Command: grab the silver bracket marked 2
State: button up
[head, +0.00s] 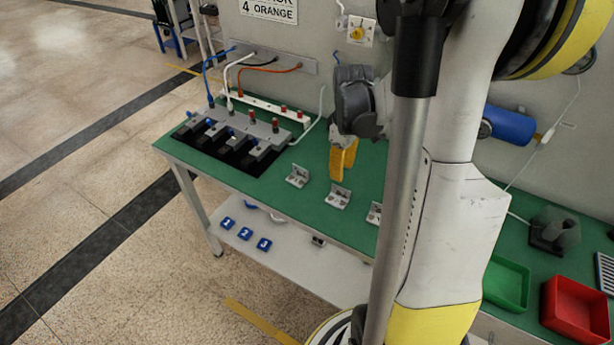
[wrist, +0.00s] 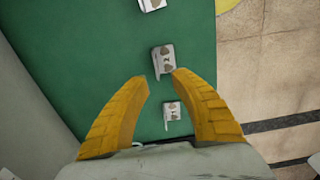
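Three silver L-shaped brackets lie in a row on the green table top (head: 265,190). In the head view, they are the left bracket (head: 297,175), the middle bracket (head: 339,196) and the right bracket (head: 375,213), the last partly hidden by my arm. Their marks are too small to read surely. My gripper (head: 343,174) points down above the middle bracket, its yellow fingers apart and empty. In the wrist view, one bracket (wrist: 163,60) shows just beyond the gap between the open fingertips (wrist: 161,80). Another bracket (wrist: 172,111) shows between the fingers, and a third (wrist: 151,4) at the top edge.
A grey fixture with black blocks (head: 235,137) and cables stands at the table's left end. A green tray (head: 505,284) and a red tray (head: 578,310) sit to the right. Blue tags (head: 245,233) numbered 1, 2 and 3 lie on the lower shelf. A wall stands behind.

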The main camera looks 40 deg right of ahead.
aim_at(341, 188)
notch_tip(341, 188, down, 4)
jog(key=shift+s+d+f+b, duration=0.15)
jog(key=shift+f+b, duration=0.1)
jog(key=shift+b, duration=0.5)
jog(key=f+b, duration=0.1)
jog(key=f, duration=0.1)
jog(key=f+b, duration=0.1)
jog(key=f, duration=0.2)
jog(key=shift+w+d+f+b, duration=0.25)
jog(key=shift+d+f+b, duration=0.05)
jog(key=shift+f+b, duration=0.1)
jog(key=shift+r, duration=0.1)
grip_shut()
